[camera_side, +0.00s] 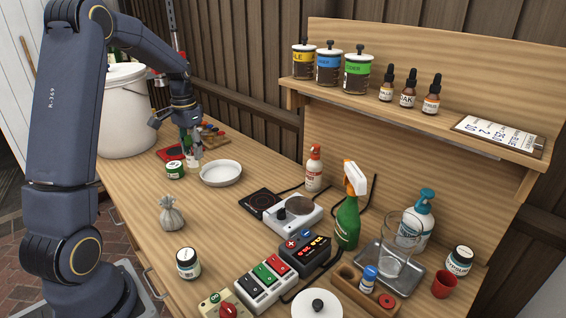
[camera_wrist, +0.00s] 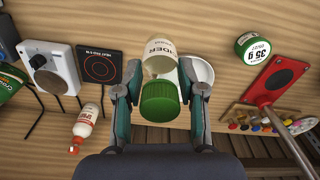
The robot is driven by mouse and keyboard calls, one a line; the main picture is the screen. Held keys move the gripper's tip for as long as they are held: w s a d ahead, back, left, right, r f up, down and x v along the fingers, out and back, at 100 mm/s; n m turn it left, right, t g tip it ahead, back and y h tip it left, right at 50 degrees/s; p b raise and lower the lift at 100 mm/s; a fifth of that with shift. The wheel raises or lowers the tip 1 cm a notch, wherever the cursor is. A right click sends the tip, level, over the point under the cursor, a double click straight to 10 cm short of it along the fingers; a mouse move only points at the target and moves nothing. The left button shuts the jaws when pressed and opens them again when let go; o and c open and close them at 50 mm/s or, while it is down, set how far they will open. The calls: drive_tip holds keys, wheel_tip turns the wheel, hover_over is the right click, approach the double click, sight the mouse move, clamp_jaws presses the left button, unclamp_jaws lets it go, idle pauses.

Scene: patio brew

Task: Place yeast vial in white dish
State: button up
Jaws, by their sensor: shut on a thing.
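My gripper (camera_wrist: 163,98) is shut on a green-capped vial (camera_wrist: 160,60), with the green cap toward the wrist camera and a white label partly readable. The vial's pale lower end (camera_side: 195,160) shows below my gripper (camera_side: 190,146) in the side view. The shallow, round white dish (camera_side: 221,180) stands on the bench just right of and nearer than the vial. In the wrist view the dish (camera_wrist: 204,71) is partly hidden behind the vial and a finger. The dish looks empty in the side view. The vial appears beside the dish, above the bench; the exact gap is unclear.
A green-labelled tin (camera_side: 175,170) stands close left of the dish. A red scale-like device (camera_side: 171,153) and a large white bucket (camera_side: 124,115) are behind it. A black hot pad (camera_side: 259,203), a white hotplate (camera_side: 292,216) and a spray bottle (camera_side: 314,170) stand to the right.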

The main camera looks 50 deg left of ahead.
drive_tip(key=shift+w+a+f, duration=1)
drive_tip(key=shift+w+f, duration=0.65)
drive_tip(key=shift+f, duration=0.35)
drive_tip(key=shift+w+a+f, duration=1.05)
drive_tip(key=shift+w+f, duration=0.6)
drive_tip(key=shift+f, duration=0.35)
drive_tip(key=shift+w+a+f, duration=1)
drive_tip(key=shift+w+f, duration=0.65)
drive_tip(key=shift+f, duration=0.35)
drive_tip(key=shift+f, duration=0.1)
drive_tip(key=o, duration=1.1)
drive_tip(key=shift+o, duration=0.2)
